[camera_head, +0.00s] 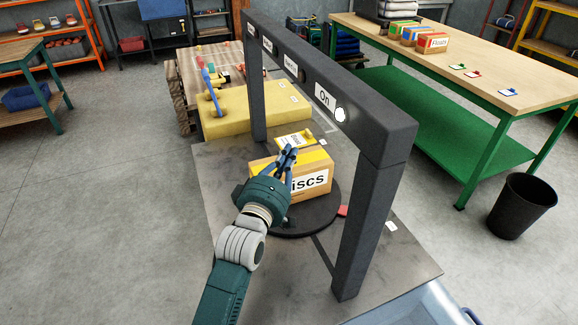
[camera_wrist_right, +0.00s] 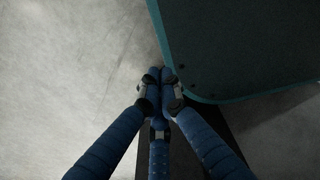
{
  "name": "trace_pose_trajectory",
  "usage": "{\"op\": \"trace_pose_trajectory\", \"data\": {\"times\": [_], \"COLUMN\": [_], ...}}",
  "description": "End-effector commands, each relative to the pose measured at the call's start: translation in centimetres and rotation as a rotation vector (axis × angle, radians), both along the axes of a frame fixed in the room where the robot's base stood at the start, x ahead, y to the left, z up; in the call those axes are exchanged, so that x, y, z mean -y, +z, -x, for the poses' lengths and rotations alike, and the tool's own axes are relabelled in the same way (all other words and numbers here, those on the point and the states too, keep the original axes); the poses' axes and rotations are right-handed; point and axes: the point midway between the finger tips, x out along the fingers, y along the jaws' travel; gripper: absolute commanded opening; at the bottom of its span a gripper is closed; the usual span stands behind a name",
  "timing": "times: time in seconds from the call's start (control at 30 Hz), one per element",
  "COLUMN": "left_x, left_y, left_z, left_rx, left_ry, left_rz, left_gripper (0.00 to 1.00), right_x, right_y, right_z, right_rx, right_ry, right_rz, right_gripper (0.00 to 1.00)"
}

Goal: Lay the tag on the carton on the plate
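The carton (camera_head: 312,182), a tan box with yellow tape and a white label ending in "iscs", sits on the dark round plate (camera_head: 322,222) under a dark frame. My left gripper (camera_head: 288,152) has its blue fingers over the carton's top left part and hides some of it. I cannot tell whether they touch it or hold anything. A small white tag (camera_head: 391,226) lies on the grey tabletop to the right of the plate; I cannot tell whether it is the task's tag. In the right wrist view, my right gripper (camera_wrist_right: 162,76) has its fingertips together, with nothing visible between them.
The dark frame (camera_head: 359,232) straddles the plate, with an "On" label on its beam. A yellow block (camera_head: 240,112) lies behind. A green bench (camera_head: 480,60) at right bears small boxes and several tags (camera_head: 457,67). A black bin (camera_head: 523,206) stands on the floor at right.

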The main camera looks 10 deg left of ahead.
Motion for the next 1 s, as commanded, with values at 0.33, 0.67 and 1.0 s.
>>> {"op": "trace_pose_trajectory", "data": {"times": [0.33,0.67,1.0], "left_x": [0.0,0.0,0.0], "left_y": [-3.7,-4.1,-4.9], "left_z": [0.1,0.1,0.1], "left_rx": [0.000,-0.001,-0.001], "left_ry": [-0.001,-0.001,-0.001], "left_rz": [0.000,0.000,0.001], "left_gripper": [0.00,0.00,0.00], "right_x": [0.3,1.0,1.0], "right_y": [0.1,-0.1,-0.4], "right_z": [-1.0,-1.0,-1.0], "right_rx": [0.014,0.015,0.015], "right_ry": [0.000,-0.002,-0.002], "right_rz": [0.002,0.011,0.011], "right_gripper": [0.00,0.00,0.00]}}
